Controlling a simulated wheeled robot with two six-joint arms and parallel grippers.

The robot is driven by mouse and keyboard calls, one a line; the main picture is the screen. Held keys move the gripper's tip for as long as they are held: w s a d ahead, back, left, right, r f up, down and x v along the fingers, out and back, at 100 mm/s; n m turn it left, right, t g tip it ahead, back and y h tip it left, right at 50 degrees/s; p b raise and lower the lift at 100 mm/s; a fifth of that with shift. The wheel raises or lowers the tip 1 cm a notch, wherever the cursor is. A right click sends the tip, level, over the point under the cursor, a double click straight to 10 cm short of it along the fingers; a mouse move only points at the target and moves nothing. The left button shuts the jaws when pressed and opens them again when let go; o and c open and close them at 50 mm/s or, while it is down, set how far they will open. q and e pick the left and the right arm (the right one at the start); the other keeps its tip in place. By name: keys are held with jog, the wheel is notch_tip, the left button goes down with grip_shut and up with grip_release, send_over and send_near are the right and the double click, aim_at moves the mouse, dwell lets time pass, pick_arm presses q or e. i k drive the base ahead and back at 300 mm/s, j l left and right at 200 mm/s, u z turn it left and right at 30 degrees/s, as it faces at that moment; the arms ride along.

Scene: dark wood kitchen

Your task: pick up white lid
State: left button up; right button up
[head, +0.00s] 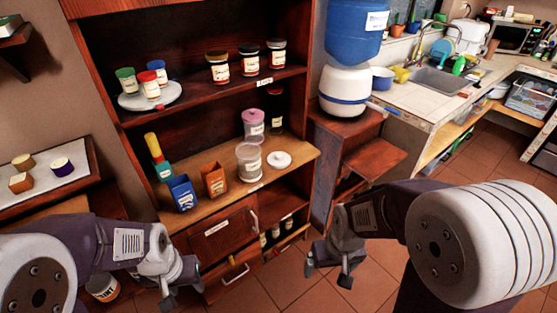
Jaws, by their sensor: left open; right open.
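The white lid (279,159) lies flat on the wooden shelf counter, right of an open clear jar (249,162). It is a small round disc with a knob on top. My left gripper (182,287) is open and empty, low in front of the cabinet and left of the lid. My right gripper (330,268) is open and empty, lower in the picture and to the right of the lid. Neither gripper touches anything that I can see.
A jar with a pink lid (253,125) stands behind the clear jar. A blue box (182,193) and an orange-brown box (214,179) stand to the left. Upper shelves hold several jars (249,61). A water dispenser (344,88) stands to the right. The counter's right end is clear.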

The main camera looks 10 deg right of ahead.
aim_at(278, 159)
jog(key=i+l+u, duration=0.1)
jog(key=i, duration=0.3)
jog(key=i+l+u, duration=0.1)
jog(key=i+l, duration=0.15)
jog(key=i, duration=0.15)
jog(key=i+l+u, duration=0.1)
jog(key=i, duration=0.3)
jog(key=l, duration=0.1)
